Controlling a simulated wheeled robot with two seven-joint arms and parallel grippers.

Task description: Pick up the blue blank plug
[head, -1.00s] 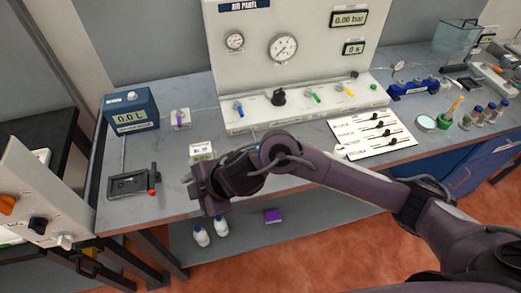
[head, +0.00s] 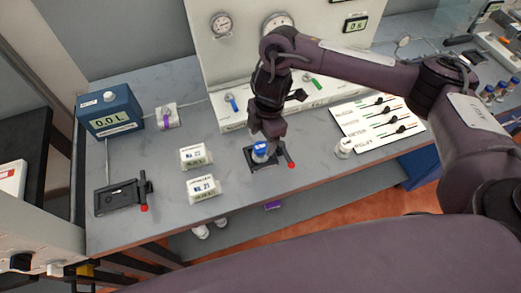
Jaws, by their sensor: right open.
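The blue blank plug (head: 261,148) appears to be the small blue-topped piece in a black fixture (head: 249,164) with a red-tipped lever, at the middle front of the bench. My right gripper (head: 264,137) points down right above the blue piece, jaws open. Its fingertips are close to the top of the piece, and I cannot tell whether they touch or straddle it. Part of the fixture is hidden by the gripper. My left gripper is out of view.
Two white labelled boxes (head: 204,188) stand left of the fixture. A second black fixture (head: 118,196) with a red-tipped lever lies at far left. The air panel (head: 237,75) rises behind. A white knobbed piece (head: 344,147) and a slider board (head: 375,122) are to the right.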

